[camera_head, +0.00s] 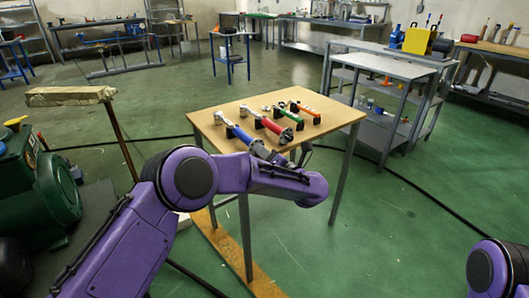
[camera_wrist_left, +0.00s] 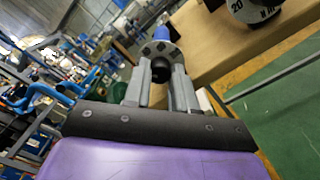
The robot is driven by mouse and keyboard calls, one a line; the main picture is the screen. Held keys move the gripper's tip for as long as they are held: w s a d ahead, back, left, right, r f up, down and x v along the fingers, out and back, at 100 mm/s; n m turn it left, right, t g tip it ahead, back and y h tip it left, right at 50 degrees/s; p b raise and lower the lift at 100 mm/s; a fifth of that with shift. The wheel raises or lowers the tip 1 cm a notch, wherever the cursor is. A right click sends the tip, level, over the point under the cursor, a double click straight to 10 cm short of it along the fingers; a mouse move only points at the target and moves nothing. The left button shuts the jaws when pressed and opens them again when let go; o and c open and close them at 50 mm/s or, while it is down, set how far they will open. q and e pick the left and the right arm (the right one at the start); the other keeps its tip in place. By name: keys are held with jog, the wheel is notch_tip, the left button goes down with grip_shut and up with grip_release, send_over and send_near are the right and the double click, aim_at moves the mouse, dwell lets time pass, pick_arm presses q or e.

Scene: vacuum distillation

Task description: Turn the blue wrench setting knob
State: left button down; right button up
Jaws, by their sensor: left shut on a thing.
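The blue wrench (camera_head: 238,133) lies on the wooden table, with its setting-knob end towards the front edge. In the left wrist view its blue handle (camera_wrist_left: 162,32) runs away behind a silver dial disc (camera_wrist_left: 157,49). The dark round setting knob (camera_wrist_left: 161,70) sits between the two fingers of my left gripper (camera_wrist_left: 161,82), which is shut on it. In the head view my left arm covers most of this gripper and the knob. My right gripper is out of view.
Red (camera_head: 268,125), green (camera_head: 288,113) and orange (camera_head: 307,110) wrenches lie beside the blue one on the table (camera_head: 330,110). The red wrench's end is close to my left gripper. A grey shelf cart (camera_head: 385,68) stands behind right. A post with a beam (camera_head: 70,96) stands left.

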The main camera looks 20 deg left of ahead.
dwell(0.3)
pick_arm(q)
jog(key=c, duration=0.9)
grip_release()
jog(key=v, duration=1)
jog(key=shift+s+d, duration=0.15)
jog(key=shift+d, duration=0.05)
